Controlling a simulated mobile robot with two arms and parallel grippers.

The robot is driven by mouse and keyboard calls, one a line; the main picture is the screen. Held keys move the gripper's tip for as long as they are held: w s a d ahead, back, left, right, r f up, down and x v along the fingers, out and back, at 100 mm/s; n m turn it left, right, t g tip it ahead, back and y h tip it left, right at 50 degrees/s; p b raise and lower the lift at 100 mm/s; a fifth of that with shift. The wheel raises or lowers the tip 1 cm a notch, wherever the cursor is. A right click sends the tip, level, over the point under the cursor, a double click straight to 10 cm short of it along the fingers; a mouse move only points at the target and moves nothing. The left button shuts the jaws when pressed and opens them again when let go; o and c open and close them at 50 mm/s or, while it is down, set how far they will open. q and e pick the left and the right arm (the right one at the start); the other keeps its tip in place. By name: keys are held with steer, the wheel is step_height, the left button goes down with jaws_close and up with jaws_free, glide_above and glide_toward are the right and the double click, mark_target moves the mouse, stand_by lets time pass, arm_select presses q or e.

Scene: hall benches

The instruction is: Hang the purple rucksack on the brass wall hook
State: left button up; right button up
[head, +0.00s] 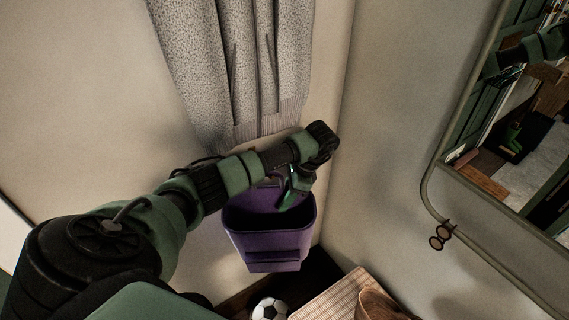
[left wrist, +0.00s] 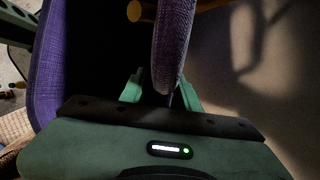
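The purple rucksack (head: 267,245) is upright against the wall below a grey garment, its dark top opening facing up. My left gripper (head: 294,188) is at its top edge, by the carrying loop. In the left wrist view the fingers (left wrist: 163,88) stand close on either side of a purple padded strap (left wrist: 172,45) and look shut on it. The rucksack's purple side (left wrist: 46,70) fills the left of that view. A brass bar (left wrist: 141,12), seemingly the wall hook, shows behind the strap; whether the loop is over it I cannot tell. My right gripper is not in view.
A grey knitted garment (head: 225,65) hangs just above. Below are a football (head: 270,309) and a woven wicker top (head: 334,298).

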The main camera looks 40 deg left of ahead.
arm_select(q)
steer(key=v, duration=0.7)
steer(key=shift+w+d+r, duration=0.1)
steer(key=shift+r, duration=0.35)
